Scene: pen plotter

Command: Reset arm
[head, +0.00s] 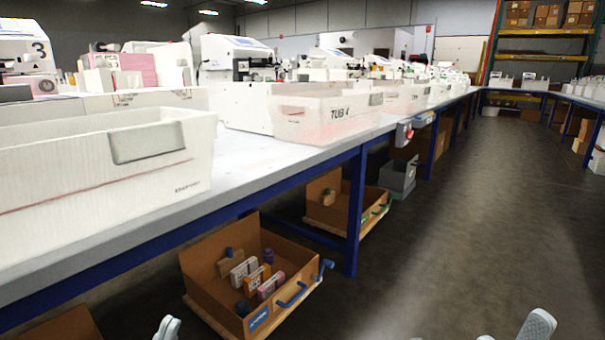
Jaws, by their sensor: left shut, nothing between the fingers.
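The tip of my left gripper (167,328) shows at the bottom edge, left of centre. It is shut and empty, in front of the bench and apart from everything. Most of it is cut off by the frame. A light grey part of my own body shows at the bottom right, but no right gripper fingers can be made out.
A long bench (262,168) with blue legs runs into the distance. On it stand a white tub (60,175), a tub marked TUB 4 (325,120) and several machines. An open brown box (215,290) with small packages sits below. The floor (470,210) at right is clear.

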